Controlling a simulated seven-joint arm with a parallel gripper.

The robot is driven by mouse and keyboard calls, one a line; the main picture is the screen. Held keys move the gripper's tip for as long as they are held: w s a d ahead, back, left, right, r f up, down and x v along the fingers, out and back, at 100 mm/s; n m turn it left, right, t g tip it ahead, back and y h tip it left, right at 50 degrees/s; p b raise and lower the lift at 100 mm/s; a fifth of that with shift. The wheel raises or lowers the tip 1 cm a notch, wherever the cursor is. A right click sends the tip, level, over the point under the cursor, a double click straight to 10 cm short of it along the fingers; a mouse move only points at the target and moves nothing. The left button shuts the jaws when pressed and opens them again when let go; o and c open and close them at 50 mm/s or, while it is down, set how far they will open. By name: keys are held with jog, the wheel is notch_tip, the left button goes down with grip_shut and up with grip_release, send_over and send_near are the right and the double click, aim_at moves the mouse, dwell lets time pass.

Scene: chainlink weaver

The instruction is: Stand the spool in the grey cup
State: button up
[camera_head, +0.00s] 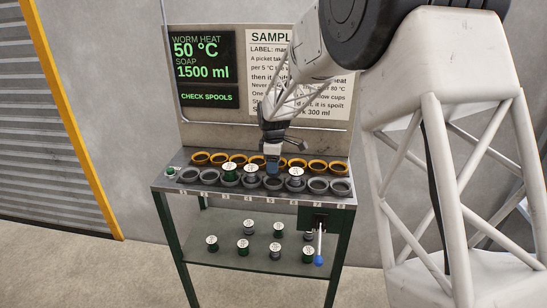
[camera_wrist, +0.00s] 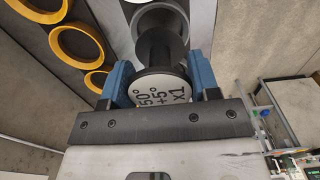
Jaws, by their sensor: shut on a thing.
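My gripper (camera_wrist: 160,80) is shut on a dark spool (camera_wrist: 158,48), with one blue finger on each side. Its white top label (camera_wrist: 164,92) reads 50°, +5°, x1. In the head view my gripper (camera_head: 272,166) is low over the middle of the bench's front row, above a grey cup (camera_head: 273,184). The fingers mostly hide the held spool there. In the wrist view a grey cup (camera_wrist: 142,22) shows just beyond the spool's far end. I cannot tell whether that end is inside the cup or above it.
Other spools stand in front-row cups: a green one (camera_head: 230,173) and dark ones left (camera_head: 250,175) and right (camera_head: 296,179) of my gripper. Yellow cups (camera_head: 317,165) line the back row. Several spools (camera_head: 243,247) stand on the lower shelf, beside a blue-knobbed lever (camera_head: 319,260).

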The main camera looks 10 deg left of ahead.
jog(key=shift+f, duration=0.8)
jog(key=shift+f, duration=0.5)
jog(key=shift+f, duration=0.3)
jog(key=shift+f, duration=0.5)
dwell(0.6)
jog(key=o, duration=1.1)
jog(key=shift+r, duration=0.1)
jog(key=shift+r, duration=3.9)
